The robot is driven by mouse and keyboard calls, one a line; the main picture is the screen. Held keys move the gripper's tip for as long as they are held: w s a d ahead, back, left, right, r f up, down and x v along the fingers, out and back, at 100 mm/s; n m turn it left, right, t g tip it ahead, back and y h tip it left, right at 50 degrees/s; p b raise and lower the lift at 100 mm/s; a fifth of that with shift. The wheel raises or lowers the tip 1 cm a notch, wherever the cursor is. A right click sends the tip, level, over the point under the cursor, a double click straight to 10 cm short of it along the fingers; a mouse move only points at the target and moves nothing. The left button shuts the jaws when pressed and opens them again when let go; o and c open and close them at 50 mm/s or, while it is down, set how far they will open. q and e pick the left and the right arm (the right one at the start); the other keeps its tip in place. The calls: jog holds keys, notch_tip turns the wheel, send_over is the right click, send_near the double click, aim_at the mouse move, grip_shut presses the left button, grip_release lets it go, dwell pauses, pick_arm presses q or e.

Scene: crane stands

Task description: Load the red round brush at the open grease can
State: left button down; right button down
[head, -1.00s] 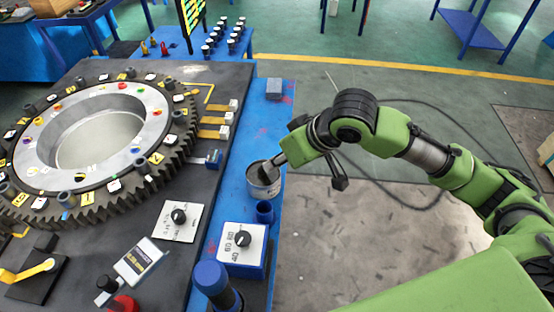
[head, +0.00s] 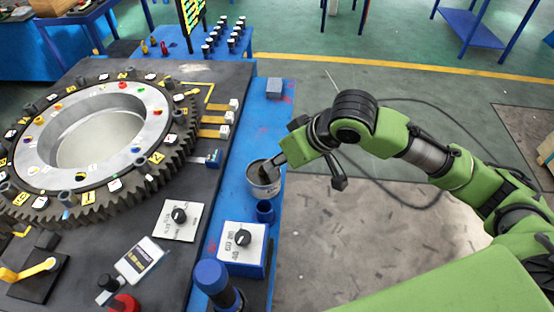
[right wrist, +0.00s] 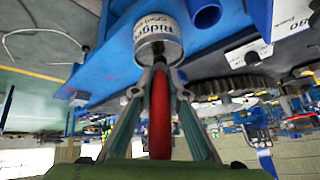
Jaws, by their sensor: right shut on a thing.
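The open grease can (head: 263,183) is a light, labelled tin standing upright on the blue bench top, near its right edge. My right gripper (head: 277,161) is over the can's mouth, tilted down from the right. In the right wrist view the gripper (right wrist: 160,72) is shut on the red round brush (right wrist: 160,115), whose red handle runs between the fingers. The brush's tip points at the can (right wrist: 158,35); the bristles are hidden at or inside its rim, so I cannot tell how deep they reach. My left gripper is out of view.
A blue hollow cup (head: 265,211) and a blue dial box (head: 243,248) stand just in front of the can. A large toothed ring (head: 100,140) fills the dark table at left. A blue bottle-like thing (head: 213,280) stands at front. Open floor lies right of the bench.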

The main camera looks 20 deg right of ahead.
jog(key=shift+s+f+p, duration=0.15)
jog(key=shift+f+p, duration=0.1)
jog(key=shift+p, duration=0.05)
dwell(1.4)
jog(key=shift+r, duration=0.1)
notch_tip(320, 180, up, 7)
jog(key=p, duration=0.9)
jog(key=shift+r, duration=0.15)
dwell(0.5)
